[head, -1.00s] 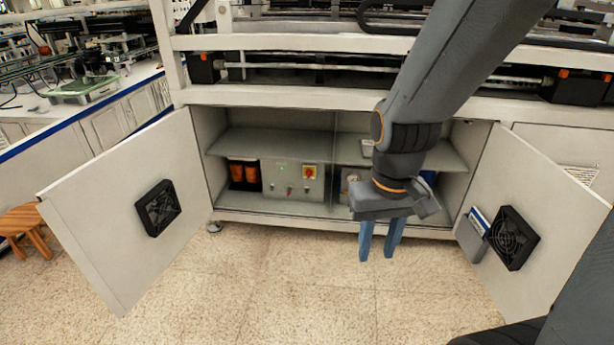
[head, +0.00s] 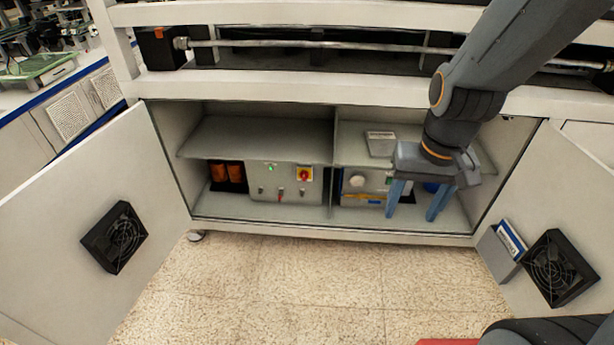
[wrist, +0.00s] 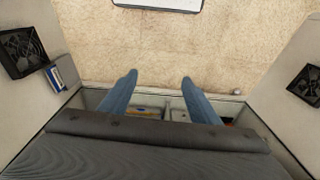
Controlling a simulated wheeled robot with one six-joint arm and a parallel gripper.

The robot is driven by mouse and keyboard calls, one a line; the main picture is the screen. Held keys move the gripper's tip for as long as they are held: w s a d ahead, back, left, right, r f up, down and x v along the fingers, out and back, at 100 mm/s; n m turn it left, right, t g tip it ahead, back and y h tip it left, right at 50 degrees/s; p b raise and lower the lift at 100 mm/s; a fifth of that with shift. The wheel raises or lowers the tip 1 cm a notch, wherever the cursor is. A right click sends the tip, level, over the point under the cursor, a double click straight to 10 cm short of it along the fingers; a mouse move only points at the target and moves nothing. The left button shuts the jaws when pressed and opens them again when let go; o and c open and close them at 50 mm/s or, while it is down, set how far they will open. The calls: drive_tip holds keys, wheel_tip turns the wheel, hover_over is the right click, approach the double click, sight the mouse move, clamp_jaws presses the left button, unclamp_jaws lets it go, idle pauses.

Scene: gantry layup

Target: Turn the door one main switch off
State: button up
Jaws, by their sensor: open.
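The main switch (head: 305,174) is a red knob on a yellow plate, at the upper right of a grey control box (head: 262,181) in the cabinet's left bay. A green light and several small toggles are on the same box face. The knob's exact angle is too small to tell. My gripper (head: 412,217) hangs open and empty with its blue fingers pointing down, in front of the right bay, to the right of the switch and apart from it. In the wrist view both fingers (wrist: 156,82) are spread over the floor and cabinet front; the switch cannot be made out there.
The left door (head: 60,220) and right door (head: 545,190) stand open, each with a black fan. A middle divider (head: 332,190) separates the bays. Orange parts (head: 227,174) sit left of the box. The right bay holds a device with a round dial (head: 357,181).

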drive_tip(key=w+a+f+m+t+b, duration=0.3)
drive_tip(key=w+a+f+b, duration=0.4)
drive_tip(key=w, duration=0.7)
drive_tip(key=w+a+f+m+t+b, duration=0.4)
drive_tip(key=w+a+f+b, duration=0.2)
drive_tip(key=w+f+b, duration=0.5)
drive_tip(key=w+a+f+m+t+b, duration=0.3)
drive_tip(key=w+a+f+b, duration=0.25)
drive_tip(key=w, duration=1.05)
drive_tip(key=m+t+h+b, duration=0.35)
drive_tip(key=m+b, duration=0.25)
drive_tip(key=b, duration=0.5)
approach(304, 176)
wheel_tip(304, 176, up, 6)
drive_tip(key=w+d, duration=0.2)
drive_tip(key=a+f+m+t+h+b, duration=0.2)
drive_tip(key=a+f+m+h+b, duration=0.3)
drive_tip(key=f+b, duration=0.45)
drive_tip(key=w+d+m+b, duration=0.1)
drive_tip(key=w+d+b, duration=0.1)
drive_tip(key=w+d, duration=0.2)
drive_tip(key=shift+w+f+y+b, duration=0.35)
drive_tip(key=shift+w+y+b, duration=0.1)
drive_tip(key=shift+w, duration=0.75)
drive_tip(key=shift+d, duration=0.1)
drive_tip(key=c, duration=1.1)
drive_tip(key=shift+o, duration=0.2)
